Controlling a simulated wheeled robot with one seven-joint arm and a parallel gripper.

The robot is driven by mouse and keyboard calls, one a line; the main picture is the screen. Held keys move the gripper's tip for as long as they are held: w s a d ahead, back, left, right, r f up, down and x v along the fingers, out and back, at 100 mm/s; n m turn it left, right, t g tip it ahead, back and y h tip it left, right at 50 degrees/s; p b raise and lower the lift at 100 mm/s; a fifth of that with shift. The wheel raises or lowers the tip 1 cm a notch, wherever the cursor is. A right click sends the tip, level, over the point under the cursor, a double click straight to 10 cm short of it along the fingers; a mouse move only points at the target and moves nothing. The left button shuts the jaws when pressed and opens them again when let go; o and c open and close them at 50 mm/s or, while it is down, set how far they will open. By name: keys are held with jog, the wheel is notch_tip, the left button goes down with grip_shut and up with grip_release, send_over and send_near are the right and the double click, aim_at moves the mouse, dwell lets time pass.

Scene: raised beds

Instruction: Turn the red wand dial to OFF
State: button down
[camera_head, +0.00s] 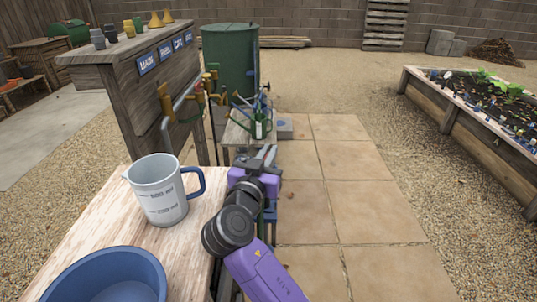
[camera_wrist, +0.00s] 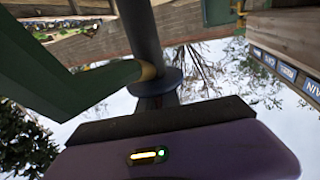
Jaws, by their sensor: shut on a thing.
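My gripper (camera_head: 266,154) is beyond the near table's right edge, with its fingers pointing away toward a small bench. In the wrist view a dark grey stem with a wide collar (camera_wrist: 158,82) rises just in front of the purple gripper body, and my gripper is shut on this stem as far as I can tell. A green bar with a brass end (camera_wrist: 80,85) slants in from the left and meets the stem. I cannot make out a red dial or an OFF mark in either view.
A white measuring jug (camera_head: 158,190) and a blue bowl (camera_head: 110,280) stand on the near table. The small bench (camera_head: 238,133) carries green tools. Brass taps and pipes (camera_head: 190,97) line the signed wooden counter (camera_head: 125,95). Paving (camera_head: 370,205) at right is clear.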

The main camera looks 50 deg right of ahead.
jog(key=c, duration=1.5)
grip_release()
jog(key=shift+c, duration=0.2)
notch_tip(320, 180, up, 20)
jog(key=p, duration=0.1)
jog(key=shift+p, duration=0.4)
